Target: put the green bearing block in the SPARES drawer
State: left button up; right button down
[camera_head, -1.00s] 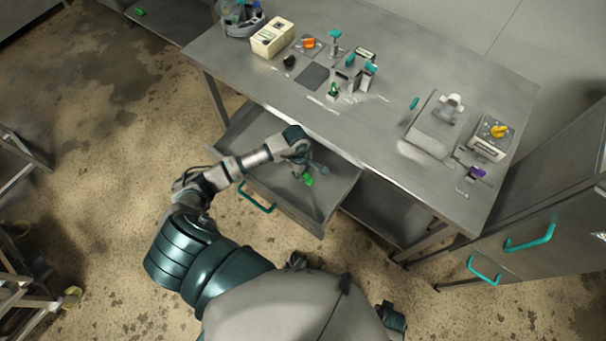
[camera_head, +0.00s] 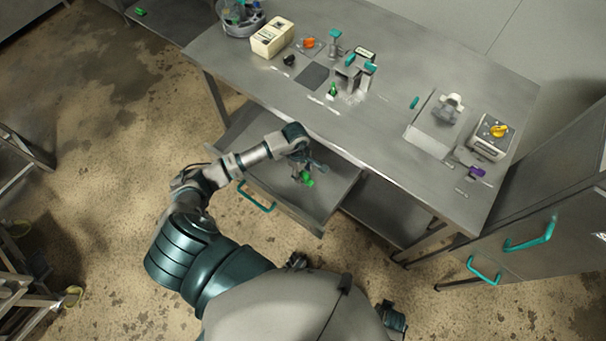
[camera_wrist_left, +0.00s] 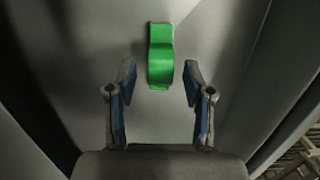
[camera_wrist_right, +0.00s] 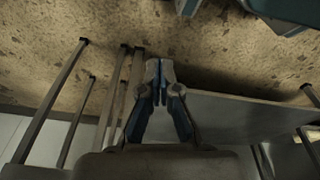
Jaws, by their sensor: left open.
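The green bearing block (camera_head: 307,180) lies inside the open drawer under the bench, on the drawer floor as far as I can tell. It also shows in the left wrist view (camera_wrist_left: 161,58), bright green with a stepped shape. My left gripper (camera_head: 303,168) is over the drawer, with its fingers apart on either side of the block and a gap to each. My right gripper (camera_wrist_right: 159,72) has its fingertips together, with nothing seen between them. The drawer (camera_head: 322,204) has a teal handle (camera_head: 257,198); no label is readable on it.
The steel bench (camera_head: 390,135) above the drawer carries a cream box (camera_head: 271,38), a basket (camera_head: 241,18), several teal-topped fixtures and a device with a yellow knob (camera_head: 497,131). A cabinet with teal handles (camera_head: 530,238) stands at the right. A rack stands at the lower left.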

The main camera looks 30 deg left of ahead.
pick_arm(q)
jog(key=r, duration=0.6)
jog(key=a+r, duration=0.1)
jog(key=r, duration=0.1)
jog(key=shift+w+r, duration=0.1)
jog(key=shift+r, duration=0.3)
jog(key=shift+a+r, duration=0.1)
jog(key=shift+r, duration=0.45)
pick_arm(e)
jog(key=shift+s+d+f, duration=0.1)
jog(key=shift+s+f, duration=0.05)
jog(key=shift+f, duration=0.35)
jog(key=shift+s+d+f, duration=0.1)
jog(key=shift+s+f, duration=0.05)
jog(key=shift+f, duration=0.35)
jog(key=shift+s+a, duration=0.1)
jog(key=shift+s, duration=0.2)
